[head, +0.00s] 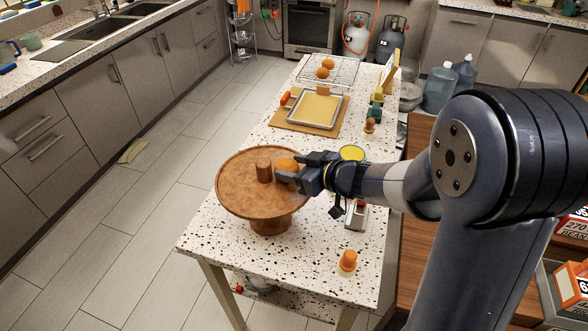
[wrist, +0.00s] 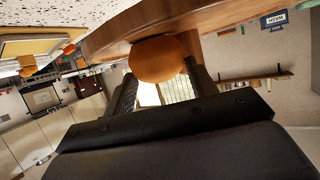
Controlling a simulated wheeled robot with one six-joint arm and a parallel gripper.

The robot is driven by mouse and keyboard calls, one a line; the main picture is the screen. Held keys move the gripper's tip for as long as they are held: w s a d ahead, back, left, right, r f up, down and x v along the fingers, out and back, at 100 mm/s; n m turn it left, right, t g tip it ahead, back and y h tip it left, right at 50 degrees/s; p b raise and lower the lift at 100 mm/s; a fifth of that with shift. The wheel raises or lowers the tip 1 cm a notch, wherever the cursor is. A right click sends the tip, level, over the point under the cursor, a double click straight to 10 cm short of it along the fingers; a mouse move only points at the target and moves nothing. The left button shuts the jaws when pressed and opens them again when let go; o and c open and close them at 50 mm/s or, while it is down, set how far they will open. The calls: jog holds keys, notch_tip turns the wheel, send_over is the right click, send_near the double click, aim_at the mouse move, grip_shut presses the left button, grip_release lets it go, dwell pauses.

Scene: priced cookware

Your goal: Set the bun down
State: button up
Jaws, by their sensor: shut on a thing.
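The orange-brown bun (head: 287,164) is between the fingers of my gripper (head: 292,169), over the right part of a round wooden pedestal stand (head: 238,190). In the wrist view the bun (wrist: 158,57) sits between the two dark fingertips, close against the stand's edge (wrist: 125,32). My gripper is shut on it. I cannot tell whether the bun's underside touches the stand top.
The stand is on a speckled white table (head: 205,235). Behind are a tray on a board (head: 316,108) and a wire rack (head: 340,70) with two similar buns (head: 327,63). An orange-capped shaker (head: 347,261) is at the front right. The stand's left side is clear.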

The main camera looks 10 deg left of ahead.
jog(key=o, duration=1)
jog(key=shift+s, duration=0.1)
jog(key=v, duration=1.2)
jog(key=shift+p, duration=0.3)
jog(key=shift+f, duration=0.1)
